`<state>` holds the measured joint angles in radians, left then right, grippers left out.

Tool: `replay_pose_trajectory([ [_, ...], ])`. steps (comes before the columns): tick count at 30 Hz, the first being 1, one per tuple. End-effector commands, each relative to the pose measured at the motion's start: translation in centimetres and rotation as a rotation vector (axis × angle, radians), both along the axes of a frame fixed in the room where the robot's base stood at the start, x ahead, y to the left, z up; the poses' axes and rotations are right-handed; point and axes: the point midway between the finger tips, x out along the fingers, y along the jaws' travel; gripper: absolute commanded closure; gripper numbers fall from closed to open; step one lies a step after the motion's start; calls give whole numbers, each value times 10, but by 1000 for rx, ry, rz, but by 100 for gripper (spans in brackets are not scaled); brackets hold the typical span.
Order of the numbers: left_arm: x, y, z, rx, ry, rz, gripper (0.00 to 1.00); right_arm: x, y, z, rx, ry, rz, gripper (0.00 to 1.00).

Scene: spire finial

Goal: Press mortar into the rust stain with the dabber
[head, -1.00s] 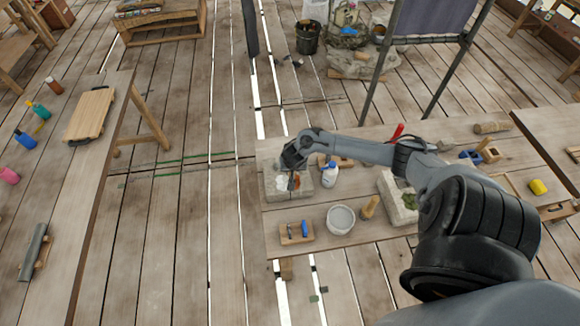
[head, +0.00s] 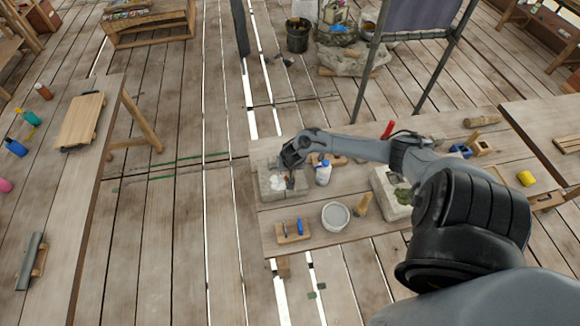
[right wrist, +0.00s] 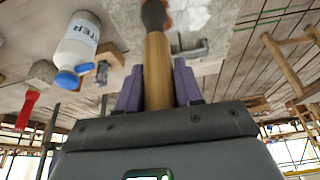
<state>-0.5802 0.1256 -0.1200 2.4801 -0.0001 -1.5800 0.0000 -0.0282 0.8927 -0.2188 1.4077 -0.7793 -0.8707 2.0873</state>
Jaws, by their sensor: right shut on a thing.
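A pale grey stone block (head: 271,192) lies at the left end of the middle table, with a white patch (head: 277,182) on top. A small reddish-brown spot (head: 289,181) shows beside the patch, partly hidden by my right gripper (head: 291,165). That gripper is over the block. In the right wrist view it is shut on the wooden handle of the dabber (right wrist: 157,70). The dabber's dark head reaches the top picture edge, over the pale stone (right wrist: 204,18). Whether it touches the stone cannot be told. My left gripper is out of view.
A white bottle with a blue cap (head: 323,173) stands just right of the block. A grey bucket (head: 335,216), a wooden peg (head: 362,204) and a wooden tray with a blue-handled tool (head: 293,232) are near the front edge. Another stone block (head: 388,190) lies to the right.

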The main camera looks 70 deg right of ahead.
Motion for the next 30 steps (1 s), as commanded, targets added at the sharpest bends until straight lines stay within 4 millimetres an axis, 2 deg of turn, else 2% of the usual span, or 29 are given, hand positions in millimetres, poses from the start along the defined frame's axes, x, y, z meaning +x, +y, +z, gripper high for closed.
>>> replay_pose_trajectory([
  [7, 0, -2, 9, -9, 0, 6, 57, 1, 0, 8, 0, -2, -1, 100],
  [23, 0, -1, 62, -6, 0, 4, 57, 0, 0, 52, 0, -1, -2, 100],
  [30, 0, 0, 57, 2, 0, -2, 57, 1, 0, 66, 1, -3, -1, 100],
])
